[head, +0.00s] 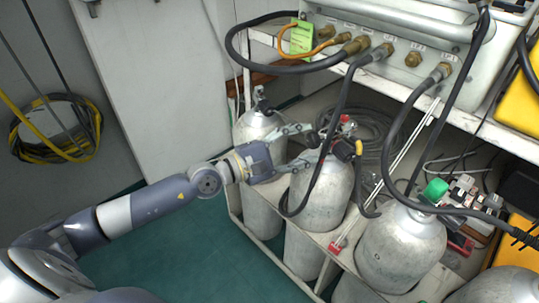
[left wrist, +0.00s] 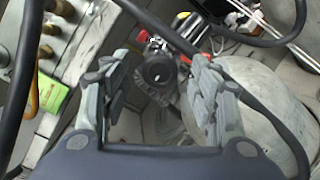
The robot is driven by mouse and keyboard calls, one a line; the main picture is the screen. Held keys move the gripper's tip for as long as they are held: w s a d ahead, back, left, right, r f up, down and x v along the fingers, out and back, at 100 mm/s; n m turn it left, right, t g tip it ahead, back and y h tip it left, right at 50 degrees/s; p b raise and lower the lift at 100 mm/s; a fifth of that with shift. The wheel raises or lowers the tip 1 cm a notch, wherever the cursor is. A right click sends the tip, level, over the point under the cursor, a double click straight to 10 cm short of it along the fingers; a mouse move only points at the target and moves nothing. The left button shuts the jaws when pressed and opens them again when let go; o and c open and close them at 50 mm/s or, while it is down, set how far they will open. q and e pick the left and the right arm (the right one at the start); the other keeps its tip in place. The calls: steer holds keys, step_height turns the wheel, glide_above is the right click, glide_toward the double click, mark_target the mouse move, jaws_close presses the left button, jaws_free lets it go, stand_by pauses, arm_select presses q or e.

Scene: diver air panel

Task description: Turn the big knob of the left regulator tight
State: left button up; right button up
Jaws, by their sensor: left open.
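The left regulator (head: 345,147) sits on top of the middle grey cylinder (head: 322,190) in the head view, with red and yellow parts beside it. Its big knob, round and black, faces the left wrist camera (left wrist: 159,71). My left gripper (head: 319,142) is open and empty, reaching in from the left at the regulator's height. In the left wrist view its fingers stand on either side of the knob, with the knob seen between and a little beyond the fingertips (left wrist: 163,73). I cannot tell whether either finger touches it. My right gripper is not in view.
A green-knobbed regulator (head: 436,190) tops the right cylinder (head: 400,248). Another cylinder (head: 258,125) stands behind my left gripper. Black hoses (head: 340,115) hang from the panel (head: 430,35) close to the left regulator. A white rack rail (head: 350,262) runs in front of the cylinders.

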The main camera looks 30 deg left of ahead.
arm_select(q)
steer(key=v, duration=1.1)
steer(key=shift+f, duration=0.15)
stand_by(2.2)
